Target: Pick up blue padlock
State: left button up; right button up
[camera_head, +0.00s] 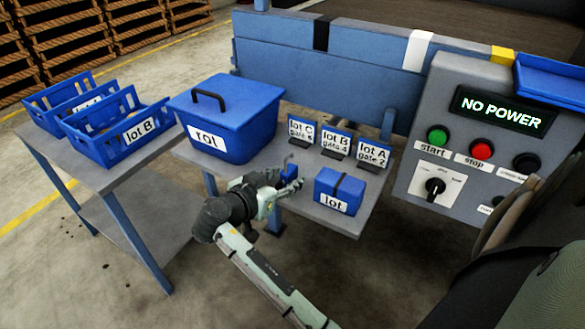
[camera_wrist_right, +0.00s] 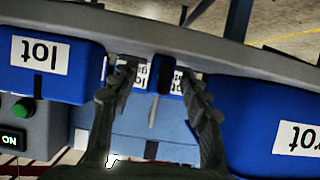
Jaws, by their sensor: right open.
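The blue padlock (camera_head: 289,172) is a small dark blue block on the grey table, in front of the lot cards in the head view. My right gripper (camera_head: 288,186) is at it, low over the table, and partly covers it. In the right wrist view, which is upside down, the padlock (camera_wrist_right: 160,79) shows between the two spread fingertips of the open right gripper (camera_wrist_right: 157,82). A gap shows on both sides, and I cannot tell whether either finger touches it. My left gripper is not in view.
A lidded blue "rot" box (camera_head: 238,108) stands left of the gripper and a small blue "lot" box (camera_head: 338,193) right of it. Three lot cards (camera_head: 337,139) stand behind. Blue crates (camera_head: 127,133) fill the left table. The control panel (camera_head: 458,150) reads "NO POWER".

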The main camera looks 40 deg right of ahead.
jog(key=shift+d, duration=0.15)
jog(key=shift+c, duration=0.4)
grip_shut()
jog(key=shift+r, duration=0.1)
